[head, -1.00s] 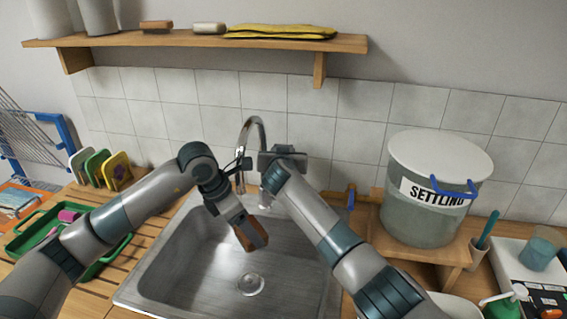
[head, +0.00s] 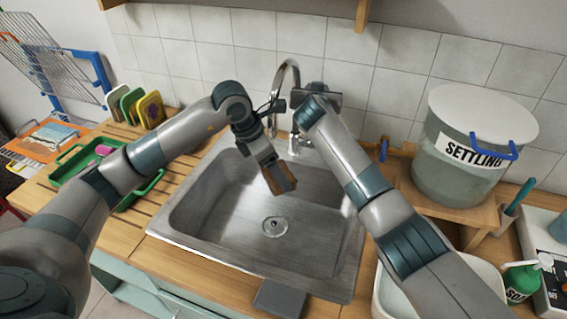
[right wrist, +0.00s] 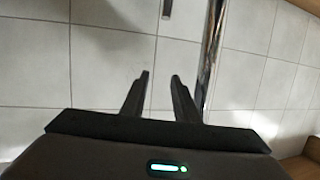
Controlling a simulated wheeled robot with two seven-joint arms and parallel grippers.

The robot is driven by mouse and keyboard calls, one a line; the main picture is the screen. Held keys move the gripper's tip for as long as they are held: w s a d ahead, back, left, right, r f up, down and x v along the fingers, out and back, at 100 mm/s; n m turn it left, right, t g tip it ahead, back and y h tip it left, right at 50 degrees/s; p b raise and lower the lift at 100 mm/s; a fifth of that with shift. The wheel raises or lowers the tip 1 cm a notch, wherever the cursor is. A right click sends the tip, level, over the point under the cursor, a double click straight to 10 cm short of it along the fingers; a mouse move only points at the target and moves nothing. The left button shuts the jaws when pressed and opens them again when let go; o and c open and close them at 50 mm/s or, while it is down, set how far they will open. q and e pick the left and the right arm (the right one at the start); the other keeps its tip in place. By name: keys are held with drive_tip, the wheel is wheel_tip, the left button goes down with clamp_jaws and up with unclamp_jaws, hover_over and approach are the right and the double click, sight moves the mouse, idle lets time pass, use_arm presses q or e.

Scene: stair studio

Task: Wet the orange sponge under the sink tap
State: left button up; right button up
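The orange sponge (head: 286,174) looks like a small orange-brown block at the tip of my left gripper (head: 278,178). My left gripper is shut on it and holds it over the sink basin (head: 220,207), above and beside the drain. The curved chrome tap (head: 289,70) stands behind the basin; I see no water coming from it. My right gripper (head: 318,97) is high beside the tap, partly hidden by its own wrist. In the right wrist view, its two fingers (right wrist: 160,80) are apart with nothing between them, left of the chrome pipe (right wrist: 210,50).
A green tray (head: 75,165) and several colored sponges or boards (head: 150,109) are on the left counter. A lidded settling bucket (head: 462,160) stands on a wooden stand at right. A white basin (head: 480,268) and soap bottle (head: 521,279) are front right. Tiled wall lies behind.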

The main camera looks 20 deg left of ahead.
clamp_jaws()
drive_tip(key=s+d+n+g, duration=0.2)
drive_tip(key=s+n+g, duration=0.2)
drive_tip(key=s+n, duration=0.2)
drive_tip(key=s+d+n+g, duration=0.2)
drive_tip(key=s+n, duration=0.4)
drive_tip(key=s, duration=0.4)
drive_tip(key=shift+s+d+g, duration=0.15)
drive_tip(key=shift+d+g, duration=0.25)
drive_tip(key=shift+g, duration=0.5)
drive_tip(key=shift+f, duration=0.1)
